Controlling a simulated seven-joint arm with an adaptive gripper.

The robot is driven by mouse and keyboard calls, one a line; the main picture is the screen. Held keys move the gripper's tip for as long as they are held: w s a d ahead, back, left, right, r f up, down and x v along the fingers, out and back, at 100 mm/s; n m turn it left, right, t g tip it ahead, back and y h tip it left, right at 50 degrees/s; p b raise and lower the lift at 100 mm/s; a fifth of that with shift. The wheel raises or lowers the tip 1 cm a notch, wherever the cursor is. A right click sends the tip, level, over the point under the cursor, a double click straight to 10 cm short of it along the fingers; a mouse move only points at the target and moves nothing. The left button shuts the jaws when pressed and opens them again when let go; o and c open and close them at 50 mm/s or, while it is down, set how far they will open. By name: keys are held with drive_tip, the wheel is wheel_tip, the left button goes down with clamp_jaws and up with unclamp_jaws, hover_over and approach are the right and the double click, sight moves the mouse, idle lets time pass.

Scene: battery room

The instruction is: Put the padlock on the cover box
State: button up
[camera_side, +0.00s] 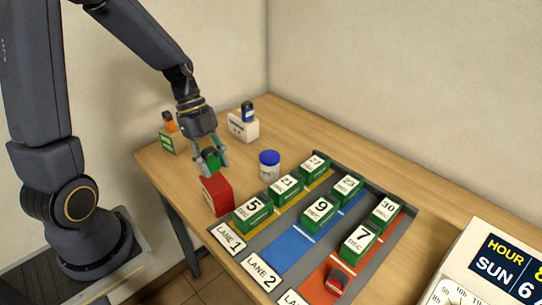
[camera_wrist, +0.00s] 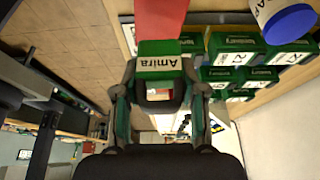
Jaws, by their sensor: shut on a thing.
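My gripper (camera_side: 211,168) is shut on a green padlock (camera_side: 210,160). In the wrist view, the padlock (camera_wrist: 158,62) sits between my gripper's fingertips (camera_wrist: 158,88) and bears a pale label reading "Amira". A red box (camera_side: 216,196) stands near the table's front left edge, just below my gripper; it also shows in the wrist view (camera_wrist: 160,14). I cannot tell whether the padlock touches this box. No readable label marks any box as the cover box.
A green box (camera_side: 167,142) with an orange-topped item and a white box (camera_side: 243,130) with a blue-topped item stand behind. A blue-lidded jar (camera_side: 269,165) is right of my gripper. Three lanes hold dated green boxes (camera_side: 253,213); a small red object (camera_side: 337,280) lies in front.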

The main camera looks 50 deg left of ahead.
sight(215, 172)
drive_tip(key=shift+f, duration=1.55)
drive_tip(key=shift+f, duration=0.15)
drive_tip(key=o, duration=1.2)
drive_tip(key=v, duration=1.2)
drive_tip(key=s+d+r+n+t+y, duration=0.4)
drive_tip(key=s+d+r+n, duration=0.3)
drive_tip(key=n, duration=1.1)
drive_tip(key=shift+s+r+t, duration=0.3)
drive_tip(key=shift+s+t, duration=0.25)
drive_tip(key=shift+t, duration=0.25)
